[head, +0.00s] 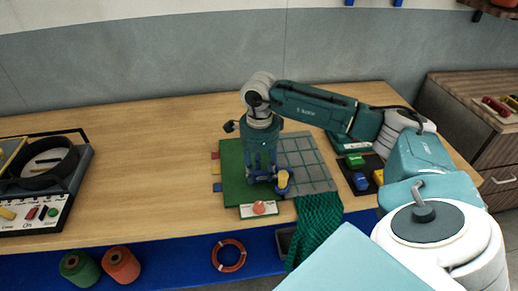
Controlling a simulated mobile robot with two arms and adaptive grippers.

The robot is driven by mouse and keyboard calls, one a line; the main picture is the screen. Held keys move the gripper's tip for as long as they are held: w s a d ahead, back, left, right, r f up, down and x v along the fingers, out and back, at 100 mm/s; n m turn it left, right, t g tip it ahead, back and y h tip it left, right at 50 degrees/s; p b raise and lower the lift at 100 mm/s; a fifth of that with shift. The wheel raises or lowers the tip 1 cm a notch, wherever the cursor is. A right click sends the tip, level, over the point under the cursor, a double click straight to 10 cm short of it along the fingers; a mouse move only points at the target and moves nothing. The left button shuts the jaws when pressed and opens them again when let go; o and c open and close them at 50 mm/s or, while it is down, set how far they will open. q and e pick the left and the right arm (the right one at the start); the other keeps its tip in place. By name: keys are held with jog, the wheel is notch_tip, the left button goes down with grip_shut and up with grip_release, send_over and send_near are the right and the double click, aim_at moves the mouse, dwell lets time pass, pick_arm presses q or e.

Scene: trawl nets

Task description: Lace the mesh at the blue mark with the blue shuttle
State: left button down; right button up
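My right gripper (262,174) reaches down over the green board (232,165) from the right-hand arm. Dark blue parts show at its fingertips, and I cannot tell whether they are fingers or a held blue shuttle. A small upright yellow-topped piece (283,179) with blue at its foot stands just right of the fingertips. A blue mark (217,187) sits at the board's left edge, below a yellow mark (216,170) and a red mark (215,156). Green net (318,218) hangs over the table's front edge. My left gripper is not in view.
A grey gridded mat (306,160) lies right of the board. A dark tray (368,163) holds green, blue and yellow blocks. A white plate with an orange knob (259,208) is at the board's front. The table's left middle (150,160) is clear.

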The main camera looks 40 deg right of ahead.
notch_tip(320, 180, up, 12)
dwell(0.7)
dwell(0.5)
